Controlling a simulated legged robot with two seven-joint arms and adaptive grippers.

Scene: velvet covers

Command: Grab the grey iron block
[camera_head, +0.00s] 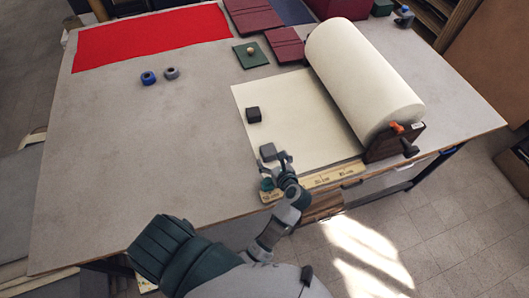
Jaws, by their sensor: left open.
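A small dark grey block (253,114), which looks like the iron block, lies on the cream paper sheet (300,125) near its left edge. My left gripper (275,158) is open at the sheet's front edge, near the ruler strip. It is nearer the table's front than the block and slightly to its right, with a visible gap between them. Nothing shows between its fingers. My right gripper is not in view.
A large paper roll (362,75) on a holder stands to the right. A yellow ruler strip (332,177) runs along the front edge. Book covers (251,54) lie behind. The table's left part is clear.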

